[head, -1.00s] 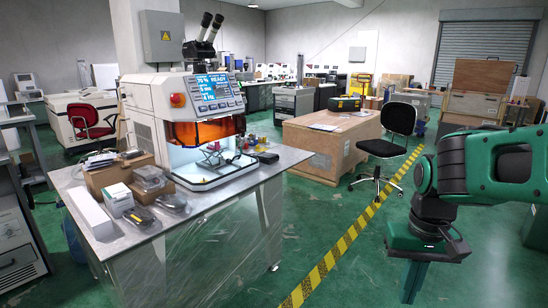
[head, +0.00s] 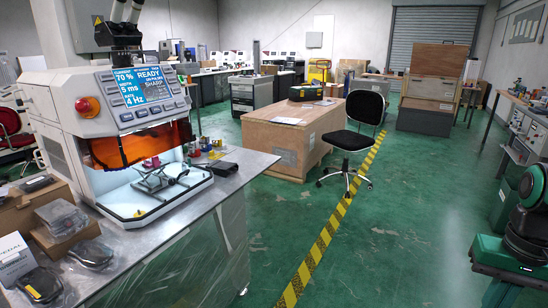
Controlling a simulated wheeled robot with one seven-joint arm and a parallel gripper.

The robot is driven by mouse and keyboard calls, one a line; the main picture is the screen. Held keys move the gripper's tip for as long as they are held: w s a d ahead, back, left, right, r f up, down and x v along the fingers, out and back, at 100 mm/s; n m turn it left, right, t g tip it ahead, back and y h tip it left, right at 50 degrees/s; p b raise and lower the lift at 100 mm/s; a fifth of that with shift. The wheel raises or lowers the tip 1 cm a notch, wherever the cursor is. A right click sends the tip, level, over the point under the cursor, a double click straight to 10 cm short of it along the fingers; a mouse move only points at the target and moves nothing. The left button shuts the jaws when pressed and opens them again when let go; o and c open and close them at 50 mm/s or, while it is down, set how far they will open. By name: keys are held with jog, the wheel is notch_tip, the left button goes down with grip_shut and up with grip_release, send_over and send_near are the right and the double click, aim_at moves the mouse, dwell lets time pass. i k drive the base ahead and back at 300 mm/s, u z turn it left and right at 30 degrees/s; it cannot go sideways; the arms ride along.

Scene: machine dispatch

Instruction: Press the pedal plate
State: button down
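A white box with the printed word PEDAL (head: 14,256) stands at the left edge of the metal bench (head: 150,262). Beside it lies a dark, rounded, pedal-like unit (head: 42,285). I cannot tell for sure whether this is the pedal plate. A black, flat unit (head: 224,168) also lies right of the white machine (head: 118,120). My gripper (head: 497,292) is at the lower right, far from the bench across the floor. Its lower part is cut off by the picture edge, and its opening cannot be seen.
The machine's screen reads READY, and a red button (head: 87,106) is on its front. A wooden crate (head: 285,140) and a black chair (head: 352,140) stand beyond. Green floor (head: 400,255) with yellow-black tape (head: 318,255) is open between bench and arm.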

aim_at(224, 166)
jog(key=u, duration=0.1)
jog(key=i, duration=1.15)
jog(key=u, duration=0.55)
